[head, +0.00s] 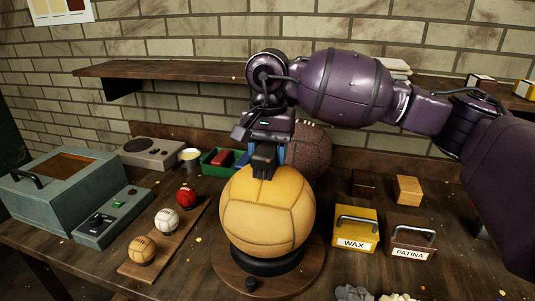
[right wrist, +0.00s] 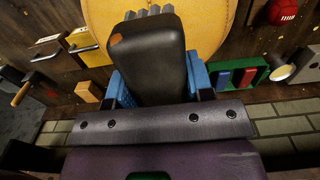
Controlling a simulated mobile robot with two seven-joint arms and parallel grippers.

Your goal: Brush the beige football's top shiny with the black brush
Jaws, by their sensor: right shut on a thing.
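The beige football (head: 267,222), yellowish tan with seams, sits in a black ring (head: 266,264) on a round wooden stand (head: 300,278) at the front middle of the bench. My right gripper (head: 266,146) is over the ball's top, pointing down. It is shut on the black brush (head: 263,163). In the right wrist view the brush (right wrist: 158,65) lies between blue fingers, its grey bristles toward the ball (right wrist: 205,25). The brush overlaps the ball's top in the head view; I cannot tell how firmly it touches. My left gripper is not in view.
A dark brown ball (head: 312,150) stands behind. Yellow WAX (head: 355,231) and brown PATINA (head: 410,243) boxes are at the right. Three small balls sit on a wooden strip (head: 138,272) at the left. A green tray (head: 208,168) and a teal case (head: 50,192) are farther back.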

